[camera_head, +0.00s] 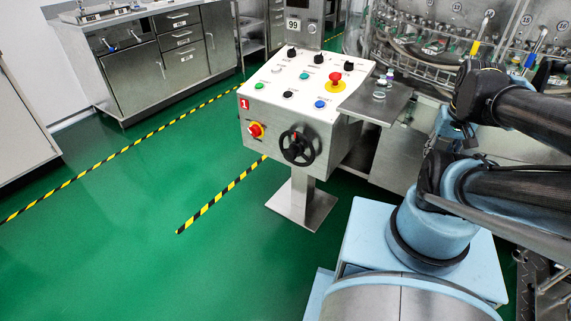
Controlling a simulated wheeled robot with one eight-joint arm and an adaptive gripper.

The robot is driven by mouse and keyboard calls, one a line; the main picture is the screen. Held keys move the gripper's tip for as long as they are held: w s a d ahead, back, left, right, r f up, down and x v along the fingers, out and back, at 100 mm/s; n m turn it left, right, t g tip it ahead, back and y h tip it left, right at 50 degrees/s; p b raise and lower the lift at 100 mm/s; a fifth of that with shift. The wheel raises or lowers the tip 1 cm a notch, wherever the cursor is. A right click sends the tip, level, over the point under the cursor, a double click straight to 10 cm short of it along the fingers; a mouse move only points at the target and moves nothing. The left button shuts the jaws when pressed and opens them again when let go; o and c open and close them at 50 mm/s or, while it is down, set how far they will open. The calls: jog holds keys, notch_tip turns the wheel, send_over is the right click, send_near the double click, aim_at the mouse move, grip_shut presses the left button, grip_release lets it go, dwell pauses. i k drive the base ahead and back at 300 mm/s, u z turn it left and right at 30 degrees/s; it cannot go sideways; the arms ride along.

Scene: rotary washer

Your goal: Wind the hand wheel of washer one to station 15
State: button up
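The washer one control box (290,118) stands on a pedestal near the picture's centre, with a red "1" label (244,104) on its front. The black hand wheel (298,147) is on the lower right of that front face, with a small red mark near its top. Behind at the upper right is the washer carousel (440,50) with small round number plates; one seems to read 15 (526,19), but they are too small to be sure. My arm comes in from the right edge, apart from the wheel. My gripper cannot be made out.
Steel cabinets (165,50) stand at upper left. Green floor (130,220) in front and left is clear.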

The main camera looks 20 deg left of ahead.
aim_at(295, 149)
jog(key=u, duration=0.5)
jog(key=k, duration=1.75)
jog(key=z, duration=0.25)
jog(key=i, duration=1)
